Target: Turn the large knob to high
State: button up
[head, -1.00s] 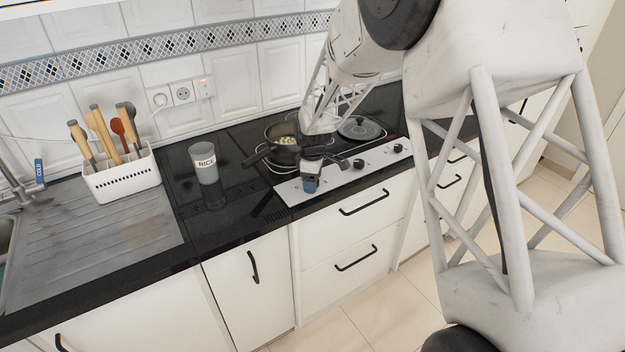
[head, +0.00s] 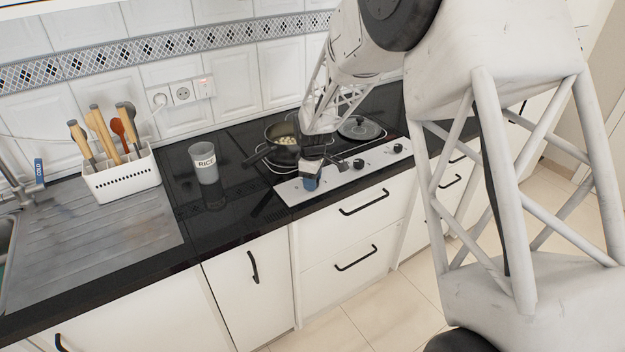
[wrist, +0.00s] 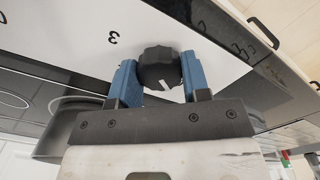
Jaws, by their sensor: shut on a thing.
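The large knob (wrist: 159,68) is black with a white pointer mark, on the white control panel (wrist: 100,32). In the wrist view it sits between the two blue fingers of my gripper (wrist: 158,78), which is shut on it. The pointer mark shows near the knob's lower right edge in that view. In the head view my gripper (head: 311,182) is at the left part of the panel, and the knob it holds is hidden behind the fingers.
A pan (head: 283,143) with pale food stands on the hob behind my gripper. Other black knobs (head: 359,164) sit to the right on the panel. A rice container (head: 204,163) and a white utensil holder (head: 123,181) stand to the left.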

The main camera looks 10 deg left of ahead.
jog(key=m, duration=0.3)
jog(key=shift+m, duration=0.4)
jog(key=m, duration=0.3)
jog(key=shift+m, duration=0.3)
jog(key=m, duration=0.7)
jog(key=shift+r, duration=0.1)
jog(key=m, duration=0.7)
jog(key=shift+m, duration=0.3)
jog(key=m, duration=0.6)
jog(key=shift+m, duration=0.4)
jog(key=o, duration=0.9)
